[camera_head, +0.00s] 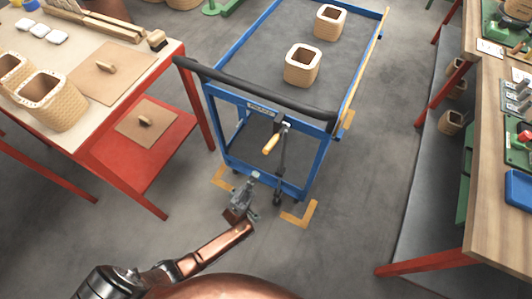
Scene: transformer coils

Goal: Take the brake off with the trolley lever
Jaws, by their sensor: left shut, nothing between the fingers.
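The blue trolley (224,131) stands in the middle of the floor, with a black push handle (250,90) across its near end. Its lever has a pale wooden grip (270,144), which hangs below the handle on a dark upright rod (282,155). My left gripper (253,178) is low at the trolley's near end, below and a little left of the wooden grip. It is shut and empty, apart from the grip; whether it touches the trolley frame I cannot tell. My right gripper is not in view.
Two woven coils, a nearer one (302,66) and a farther one (330,22), stand on the trolley. Yellow corner marks (299,214) lie on the floor by its near end. A red-framed table (150,80) stands left and a wooden bench (487,190) right. Floor between is clear.

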